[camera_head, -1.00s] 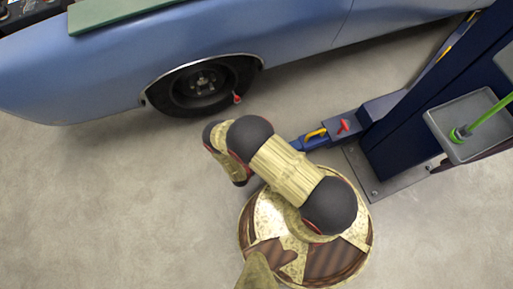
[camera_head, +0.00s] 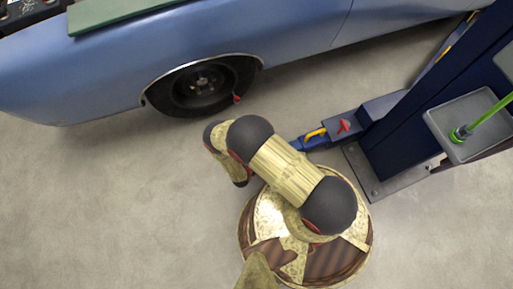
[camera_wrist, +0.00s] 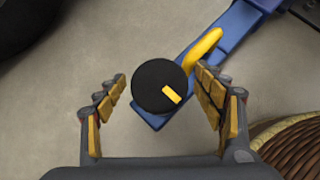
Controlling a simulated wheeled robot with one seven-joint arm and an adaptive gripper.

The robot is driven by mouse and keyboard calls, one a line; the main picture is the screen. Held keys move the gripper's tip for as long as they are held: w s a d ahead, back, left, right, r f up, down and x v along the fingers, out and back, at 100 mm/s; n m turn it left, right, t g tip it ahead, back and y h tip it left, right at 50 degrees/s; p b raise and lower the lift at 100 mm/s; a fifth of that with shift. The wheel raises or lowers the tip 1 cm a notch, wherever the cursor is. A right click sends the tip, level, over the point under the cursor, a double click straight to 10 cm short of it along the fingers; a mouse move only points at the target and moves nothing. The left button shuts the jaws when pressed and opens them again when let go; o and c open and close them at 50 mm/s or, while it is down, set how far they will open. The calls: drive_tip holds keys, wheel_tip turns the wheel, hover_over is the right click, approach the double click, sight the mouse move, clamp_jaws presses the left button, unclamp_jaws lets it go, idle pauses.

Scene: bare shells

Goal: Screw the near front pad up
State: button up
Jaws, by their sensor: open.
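The near front pad (camera_wrist: 158,88) is a round black disc with a yellow mark on its top, in the wrist view. It sits at the end of the blue lift arm (camera_wrist: 232,28), which also shows in the head view (camera_head: 345,127). My gripper (camera_wrist: 162,92) is open, with one finger on each side of the pad. The pad lies between the fingertips, with gaps visible on both sides. In the head view my own arm hides the pad and the gripper.
A yellow handle (camera_wrist: 205,48) curves up from the lift arm close to the right finger. The blue car (camera_head: 290,35) and its front wheel (camera_head: 200,84) stand beyond my arm. The lift post (camera_head: 415,130) with a grey tray (camera_head: 478,112) stands at right. The floor at left is clear.

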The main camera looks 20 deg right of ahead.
drive_tip(key=v, duration=1.2)
idle(0.5)
drive_tip(key=s+d+r+m+g+h, duration=0.2)
drive_tip(key=s+d+r+h, duration=0.1)
drive_tip(key=s+d+r, duration=0.3)
drive_tip(key=w+a+r+m+g+y+p, duration=0.1)
drive_tip(key=a+r+m+g+y, duration=0.2)
drive_tip(key=r+m, duration=1.15)
drive_tip(key=w+a+r+m+g+y+p, duration=0.15)
drive_tip(key=r+g, duration=0.25)
drive_tip(key=r, duration=2.3)
drive_tip(key=s+d+r+m+t+y, duration=0.1)
drive_tip(key=r+m+t, duration=0.1)
drive_tip(key=r, duration=0.9)
drive_tip(key=s+d+r+m+t+y, duration=0.1)
drive_tip(key=d+r+m+t+y, duration=0.1)
drive_tip(key=r, duration=0.9)
drive_tip(key=s+d+r+m+t+y+p, duration=0.1)
drive_tip(key=r+m+t, duration=0.3)
drive_tip(key=r, duration=0.7)
drive_tip(key=shift+s+d+m+y, duration=0.35)
drive_tip(key=shift+s+d+m, duration=0.25)
